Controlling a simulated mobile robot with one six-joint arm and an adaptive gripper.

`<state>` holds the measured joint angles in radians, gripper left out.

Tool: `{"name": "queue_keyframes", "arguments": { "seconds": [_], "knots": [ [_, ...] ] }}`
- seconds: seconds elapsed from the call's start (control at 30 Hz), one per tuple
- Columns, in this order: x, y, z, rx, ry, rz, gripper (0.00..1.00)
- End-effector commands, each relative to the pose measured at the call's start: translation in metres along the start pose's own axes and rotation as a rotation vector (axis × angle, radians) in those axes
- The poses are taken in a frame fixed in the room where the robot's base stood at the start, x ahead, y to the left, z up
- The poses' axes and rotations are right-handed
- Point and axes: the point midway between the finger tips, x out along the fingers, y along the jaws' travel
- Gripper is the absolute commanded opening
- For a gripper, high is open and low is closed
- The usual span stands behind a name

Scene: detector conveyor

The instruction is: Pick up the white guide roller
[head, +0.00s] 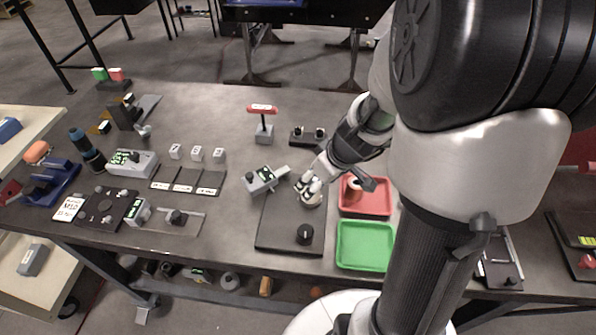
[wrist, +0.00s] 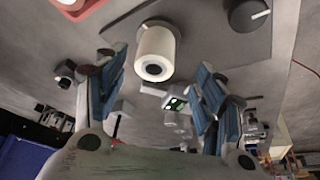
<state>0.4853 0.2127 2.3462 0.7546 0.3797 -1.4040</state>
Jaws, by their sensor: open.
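The white guide roller (wrist: 152,58) shows in the wrist view as a short white cylinder with a dark hole in its end face. It stands on a grey round base on the dark plate (wrist: 205,22). My gripper (wrist: 161,66) is open, with one finger left of the roller and one right of it. The roller appears between and slightly beyond the fingertips, and I see no contact. In the head view my gripper (head: 310,188) is low over the back part of the dark plate (head: 283,228). There I cannot clearly separate the roller from the white fingers.
A black knob (head: 305,234) stands on the plate's front part. A red tray (head: 378,207) and a green tray (head: 343,262) lie just right of the plate. A grey device with a green display (head: 262,179) is close on the left. A red-topped stand (head: 263,122) is behind.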

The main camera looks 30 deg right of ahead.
Motion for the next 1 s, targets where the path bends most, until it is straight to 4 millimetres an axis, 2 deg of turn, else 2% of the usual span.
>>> {"name": "queue_keyframes", "arguments": {
  "seconds": [0.17, 0.4, 0.5, 0.77, 1.0],
  "knots": [
    [0.011, 0.001, -0.001, 0.0, 0.0, 0.001, 0.63],
    [0.047, 0.005, -0.007, 0.0, -0.001, -0.001, 0.63],
    [0.056, 0.005, -0.007, 0.001, -0.001, 0.0, 0.63],
    [0.058, 0.006, -0.008, 0.0, 0.001, 0.001, 0.63],
    [0.058, 0.005, -0.008, 0.0, 0.0, 0.001, 0.49]
  ]
}}
